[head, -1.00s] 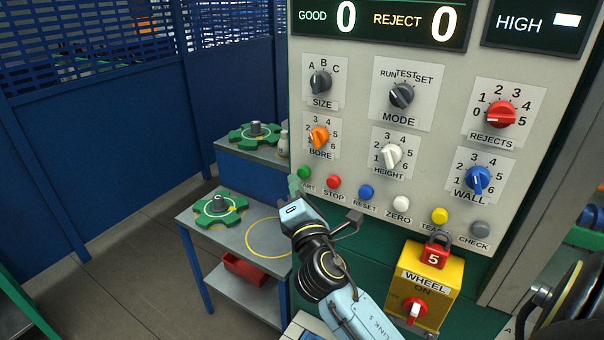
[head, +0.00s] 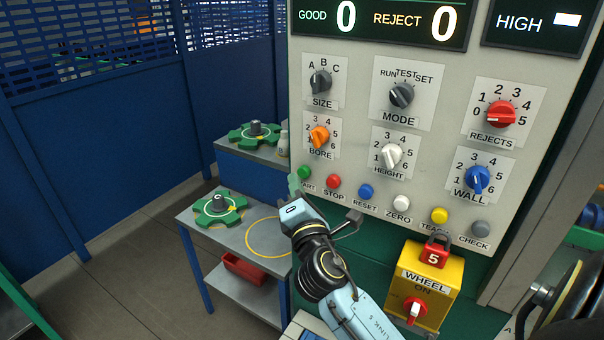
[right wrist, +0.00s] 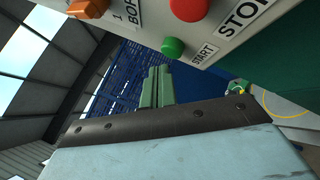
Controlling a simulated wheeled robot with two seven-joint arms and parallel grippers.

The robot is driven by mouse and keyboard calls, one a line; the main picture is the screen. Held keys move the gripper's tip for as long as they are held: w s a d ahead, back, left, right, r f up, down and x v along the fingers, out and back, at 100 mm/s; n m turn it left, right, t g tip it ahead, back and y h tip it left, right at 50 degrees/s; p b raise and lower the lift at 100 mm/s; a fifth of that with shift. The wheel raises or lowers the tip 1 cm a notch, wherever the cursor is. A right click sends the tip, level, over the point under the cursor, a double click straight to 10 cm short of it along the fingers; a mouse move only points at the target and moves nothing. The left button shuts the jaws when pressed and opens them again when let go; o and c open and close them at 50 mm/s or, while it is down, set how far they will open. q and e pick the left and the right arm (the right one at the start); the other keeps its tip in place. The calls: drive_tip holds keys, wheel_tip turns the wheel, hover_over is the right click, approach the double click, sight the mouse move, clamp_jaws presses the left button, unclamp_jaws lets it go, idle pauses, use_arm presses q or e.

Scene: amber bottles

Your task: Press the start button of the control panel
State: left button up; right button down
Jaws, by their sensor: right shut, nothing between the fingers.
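The control panel (head: 358,150) is a pale upright face with dials and a lower row of coloured buttons. The start button (head: 304,172) is the green one at the left end of that row; its label is partly covered by my gripper. My right gripper (head: 294,184) is shut and empty, its green fingertips just left of and below the start button in the head view. In the right wrist view the shut fingers (right wrist: 157,86) point up beside the green start button (right wrist: 173,47), with a small gap in the picture. Contact is not visible. My left gripper is not in view.
The red stop button (head: 333,181) is close to the right of start, then the blue reset button (head: 366,192). A yellow wheel switch box (head: 437,275) with a red padlock sits below. Grey stands with green fixtures (head: 220,211) are at left, before a blue fence.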

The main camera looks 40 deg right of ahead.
drive_tip(key=shift+d, duration=0.15)
idle(0.7)
drive_tip(key=shift+w+d, duration=0.15)
drive_tip(key=shift+d, duration=0.1)
drive_tip(key=shift+w+d, duration=0.15)
drive_tip(key=shift+d, duration=0.3)
idle(0.6)
drive_tip(key=shift+a, duration=0.15)
drive_tip(key=shift+s+a, duration=0.35)
drive_tip(key=shift+a, duration=0.35)
drive_tip(key=a, duration=0.1)
drive_tip(key=s+a, duration=0.1)
drive_tip(key=a, duration=0.1)
drive_tip(key=s+a, duration=0.1)
drive_tip(key=shift+a, duration=0.3)
drive_tip(key=shift+w, duration=0.1)
idle(0.8)
